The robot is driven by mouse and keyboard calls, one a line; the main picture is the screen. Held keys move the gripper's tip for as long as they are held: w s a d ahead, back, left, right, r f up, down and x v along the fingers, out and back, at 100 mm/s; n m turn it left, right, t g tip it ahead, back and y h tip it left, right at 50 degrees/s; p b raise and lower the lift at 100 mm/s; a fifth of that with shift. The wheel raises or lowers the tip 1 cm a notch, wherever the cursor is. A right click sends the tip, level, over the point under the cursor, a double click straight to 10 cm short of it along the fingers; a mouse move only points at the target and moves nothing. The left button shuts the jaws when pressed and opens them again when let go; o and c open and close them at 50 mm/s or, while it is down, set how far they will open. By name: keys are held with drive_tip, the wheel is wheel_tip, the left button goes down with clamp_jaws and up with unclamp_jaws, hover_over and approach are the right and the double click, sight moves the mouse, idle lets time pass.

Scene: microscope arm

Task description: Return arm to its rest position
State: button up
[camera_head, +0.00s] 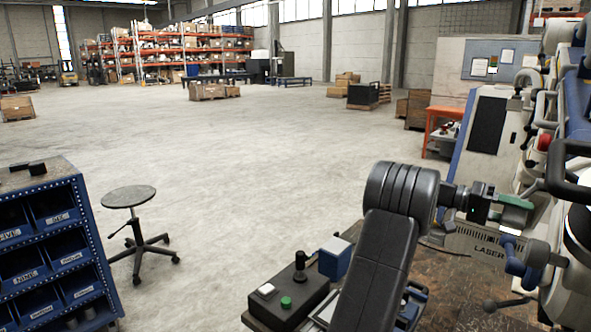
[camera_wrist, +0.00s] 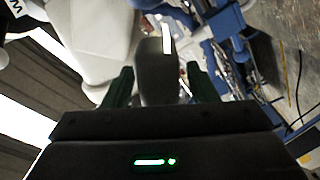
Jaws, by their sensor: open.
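My gripper (camera_head: 522,207) reaches to the right, in front of the white and blue machine at the right edge of the head view. In the wrist view its two dark green fingers (camera_wrist: 162,88) stand apart, so it is open. A dark grey rounded bar, like a handle (camera_wrist: 158,68), shows between the fingers; I cannot tell whether they touch it. White rounded machine parts (camera_wrist: 92,38) lie beyond it on the left. In the head view, a blue knobbed lever (camera_head: 514,258) sits just below the gripper. The microscope arm's full shape is cut off at the right edge.
A brown worktop (camera_head: 450,290) lies below my arm, with a black control box (camera_head: 290,300) with a green button and joystick, and a blue box (camera_head: 335,258). A blue bin rack (camera_head: 40,250) and a stool (camera_head: 130,197) stand left. The middle floor is clear.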

drive_tip(key=shift+x, duration=0.95)
drive_tip(key=shift+w+d+f+m+p, duration=0.25)
drive_tip(key=shift+w+m+p, duration=0.2)
drive_tip(key=shift+m, duration=0.35)
drive_tip(key=shift+a, duration=0.1)
